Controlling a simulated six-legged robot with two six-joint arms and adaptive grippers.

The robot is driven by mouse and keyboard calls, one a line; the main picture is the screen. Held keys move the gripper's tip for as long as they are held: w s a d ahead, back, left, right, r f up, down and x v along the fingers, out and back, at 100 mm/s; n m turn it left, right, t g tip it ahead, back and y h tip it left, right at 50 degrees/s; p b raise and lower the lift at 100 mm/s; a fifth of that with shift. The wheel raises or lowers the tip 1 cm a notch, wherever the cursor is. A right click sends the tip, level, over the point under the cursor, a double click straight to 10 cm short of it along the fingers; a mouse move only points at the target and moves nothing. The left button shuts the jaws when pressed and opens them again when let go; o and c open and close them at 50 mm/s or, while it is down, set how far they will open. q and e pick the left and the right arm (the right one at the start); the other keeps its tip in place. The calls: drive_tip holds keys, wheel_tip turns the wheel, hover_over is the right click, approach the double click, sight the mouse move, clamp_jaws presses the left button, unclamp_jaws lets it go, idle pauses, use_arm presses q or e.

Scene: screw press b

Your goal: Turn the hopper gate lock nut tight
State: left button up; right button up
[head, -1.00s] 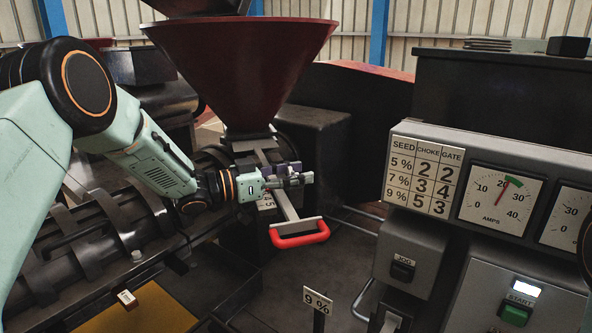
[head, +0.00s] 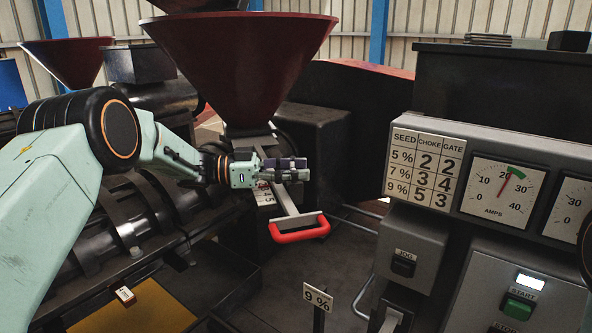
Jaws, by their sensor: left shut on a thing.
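My left gripper (head: 287,170) is at the gate just under the dark red hopper (head: 240,70). Its fingers are closed on the hopper gate lock nut, which the fingers hide. A flat grey gate bar (head: 286,200) runs down from beneath the gripper to a red handle (head: 300,233). My left arm reaches in from the left. My right gripper is not in view.
A control panel at right carries the seed, choke and gate chart (head: 425,172), an amps gauge (head: 503,192) and a green start button (head: 518,307). A "9 %" sign (head: 318,297) stands low in front. A ribbed press barrel (head: 105,235) lies at left.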

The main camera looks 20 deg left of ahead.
use_arm(q)
drive_tip(key=shift+w+a+r, duration=0.1)
drive_tip(key=shift+r, duration=0.2)
drive_tip(key=o, duration=1.1)
drive_tip(key=shift+a+f, duration=0.1)
drive_tip(key=shift+o, duration=0.5)
drive_tip(key=shift+f, duration=0.1)
drive_tip(key=v, duration=1.1)
drive_tip(key=shift+s+a, duration=0.25)
drive_tip(key=shift+a, duration=0.1)
